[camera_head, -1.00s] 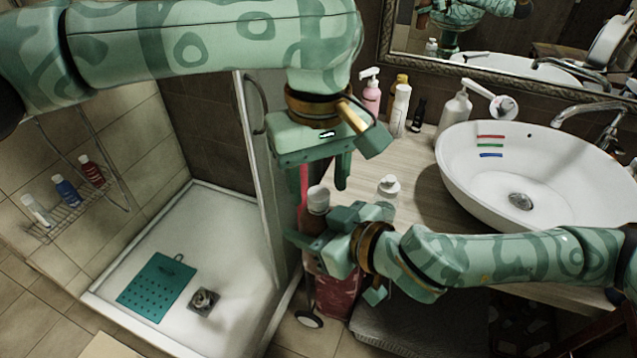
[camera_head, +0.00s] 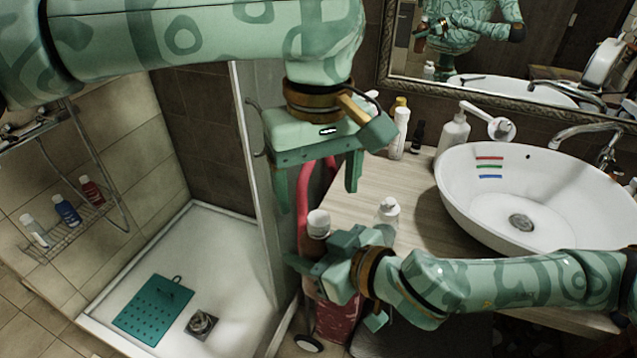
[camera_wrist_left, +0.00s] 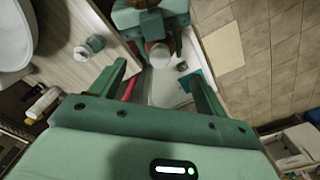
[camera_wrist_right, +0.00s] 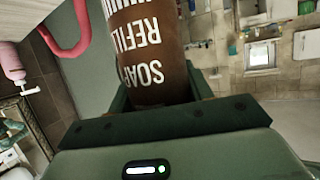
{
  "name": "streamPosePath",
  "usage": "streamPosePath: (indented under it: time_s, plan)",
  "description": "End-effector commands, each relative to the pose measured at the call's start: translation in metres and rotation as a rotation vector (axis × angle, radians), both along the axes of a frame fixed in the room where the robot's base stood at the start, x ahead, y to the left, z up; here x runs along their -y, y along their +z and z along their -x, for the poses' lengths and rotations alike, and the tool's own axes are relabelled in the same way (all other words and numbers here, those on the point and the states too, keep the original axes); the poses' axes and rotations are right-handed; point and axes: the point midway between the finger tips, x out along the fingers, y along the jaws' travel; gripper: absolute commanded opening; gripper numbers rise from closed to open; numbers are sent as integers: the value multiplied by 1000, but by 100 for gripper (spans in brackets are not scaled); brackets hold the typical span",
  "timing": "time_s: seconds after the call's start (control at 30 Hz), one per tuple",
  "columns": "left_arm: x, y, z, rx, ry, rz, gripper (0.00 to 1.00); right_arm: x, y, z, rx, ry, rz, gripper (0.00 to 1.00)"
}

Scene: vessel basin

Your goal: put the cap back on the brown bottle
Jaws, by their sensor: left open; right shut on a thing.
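The brown bottle (camera_wrist_right: 150,50) is in my right gripper (camera_head: 318,262); its "SOAP REFILL" label fills the upper middle of the right wrist view. In the head view the bottle (camera_head: 312,246) shows only as a brown strip above the jaws. A white cap (camera_head: 318,222) sits on top of the bottle; whether it is fully seated I cannot tell. My left gripper (camera_head: 316,198) is open and empty above the cap, its fingers apart on either side. In the left wrist view the cap (camera_wrist_left: 158,55) shows between and beyond the fingertips.
A pale bottle with a white top (camera_head: 387,212) stands on the wooden counter just right of my right gripper. The white basin (camera_head: 462,205) is further right. More bottles (camera_head: 400,132) stand at the back. The shower tray (camera_head: 215,250) lies lower left.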

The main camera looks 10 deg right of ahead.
Motion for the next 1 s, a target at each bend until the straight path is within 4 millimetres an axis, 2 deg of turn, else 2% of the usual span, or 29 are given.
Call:
streamPosePath:
  time_s: [0.5, 0.7, 1.0]
  plan:
    - [1, 97, 0, 1, 0, 2, 75, 0, 0, 0, 1, 0, -1, 0]
    - [0, 113, 0, 1, -1, 1, 75, 0, 0, 0, 1, 0, -1, 0]
    - [0, 115, 0, 1, -1, 0, 75, 0, 0, 0, 1, 0, -1, 0]
